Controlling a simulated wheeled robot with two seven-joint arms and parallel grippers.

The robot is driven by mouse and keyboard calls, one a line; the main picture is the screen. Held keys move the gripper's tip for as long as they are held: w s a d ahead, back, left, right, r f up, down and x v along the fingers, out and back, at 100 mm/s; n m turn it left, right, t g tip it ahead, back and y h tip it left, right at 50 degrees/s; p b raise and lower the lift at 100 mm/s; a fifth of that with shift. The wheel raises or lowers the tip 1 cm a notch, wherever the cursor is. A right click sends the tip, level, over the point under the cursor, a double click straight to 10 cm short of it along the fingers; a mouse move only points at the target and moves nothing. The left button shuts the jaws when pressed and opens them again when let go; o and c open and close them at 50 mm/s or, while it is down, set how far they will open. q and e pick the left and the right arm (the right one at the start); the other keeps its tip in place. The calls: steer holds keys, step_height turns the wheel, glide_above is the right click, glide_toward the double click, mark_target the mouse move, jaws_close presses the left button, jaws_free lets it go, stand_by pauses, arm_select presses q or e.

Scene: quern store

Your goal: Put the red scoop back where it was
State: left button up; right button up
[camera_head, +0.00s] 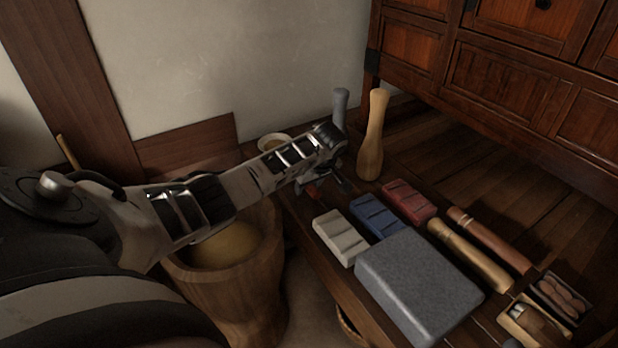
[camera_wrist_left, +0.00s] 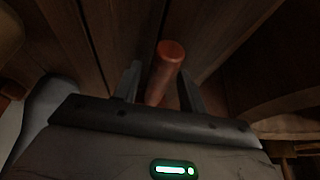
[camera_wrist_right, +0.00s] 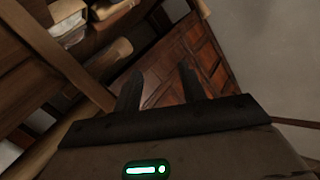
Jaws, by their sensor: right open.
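The red scoop (camera_head: 313,192) shows in the head view as a small red piece on the dark bench, beside my left gripper (camera_head: 328,182); the rest of it is hidden or too small to make out. In the left wrist view a red, round-ended handle (camera_wrist_left: 166,72) stands between the two fingers of my left gripper (camera_wrist_left: 160,88). The fingers are apart, with a narrow gap seen on each side of the handle. My right gripper (camera_wrist_right: 160,90) is open and empty in the right wrist view, with a wooden cabinet behind it.
A wooden mortar (camera_head: 245,290) stands below my left arm. A tall wooden pestle (camera_head: 371,140) and a bowl (camera_head: 262,146) are behind the gripper. White (camera_head: 341,238), blue (camera_head: 377,216) and red (camera_head: 409,201) blocks and a grey slab (camera_head: 418,285) crowd the bench to the right.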

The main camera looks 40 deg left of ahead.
arm_select(q)
steer(key=p+v, duration=0.3)
steer(key=v, duration=0.4)
steer(key=shift+a+p, duration=0.1)
steer(key=shift+p, duration=0.25)
steer(key=shift+d+r, duration=0.25)
steer(key=shift+r, duration=0.2)
arm_select(e)
steer(key=shift+s+d+f+n+g+h, duration=0.15)
steer(key=shift+d+f+n+g+h, duration=0.4)
steer(key=shift+n+h, duration=0.2)
